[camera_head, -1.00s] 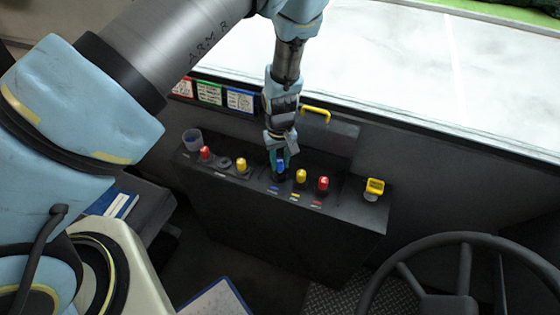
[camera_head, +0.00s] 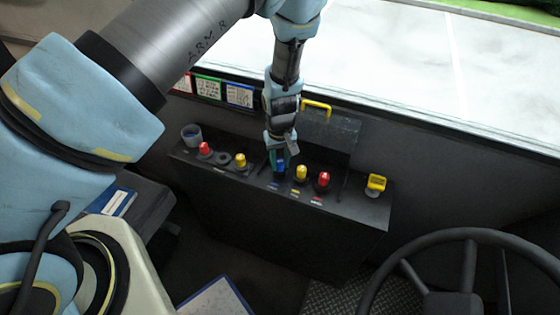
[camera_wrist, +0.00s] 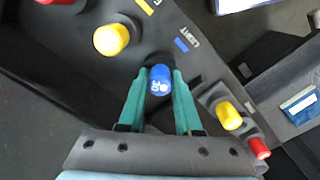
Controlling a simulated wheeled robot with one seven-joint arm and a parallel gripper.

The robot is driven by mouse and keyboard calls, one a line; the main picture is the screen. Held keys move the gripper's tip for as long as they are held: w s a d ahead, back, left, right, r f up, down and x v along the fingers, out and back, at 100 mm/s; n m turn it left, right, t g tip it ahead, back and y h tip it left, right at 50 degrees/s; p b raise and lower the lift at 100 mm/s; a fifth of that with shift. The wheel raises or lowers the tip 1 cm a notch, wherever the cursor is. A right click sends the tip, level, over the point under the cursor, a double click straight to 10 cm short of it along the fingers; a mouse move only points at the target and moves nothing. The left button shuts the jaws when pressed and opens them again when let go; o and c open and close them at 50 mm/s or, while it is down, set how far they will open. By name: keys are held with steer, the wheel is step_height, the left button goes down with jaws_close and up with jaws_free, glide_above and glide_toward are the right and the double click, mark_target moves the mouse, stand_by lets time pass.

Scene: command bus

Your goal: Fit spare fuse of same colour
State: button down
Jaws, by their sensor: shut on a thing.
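My gripper (camera_head: 280,161) points down, its teal fingers on either side of a blue fuse (camera_wrist: 161,80). The blue fuse also shows in the head view (camera_head: 280,167), at the left end of the right-hand row on the dark console. It looks upright; whether its base is seated is hidden. A yellow fuse (camera_head: 301,173) and a red fuse (camera_head: 323,180) stand to its right. In the left-hand group, an empty-looking round socket (camera_head: 223,158) lies between a red fuse (camera_head: 204,149) and a yellow fuse (camera_head: 240,160).
A yellow-topped part (camera_head: 376,183) is at the right end. A raised lid with a yellow handle (camera_head: 317,106) stands behind the row. Coloured cards (camera_head: 239,96) line the wall. A steering wheel (camera_head: 440,240) is at the lower right.

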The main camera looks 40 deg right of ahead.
steer(key=c, duration=0.5)
jaws_free()
step_height(320, 180, up, 11)
steer(key=shift+f+b, duration=0.15)
steer(key=shift+b, duration=0.85)
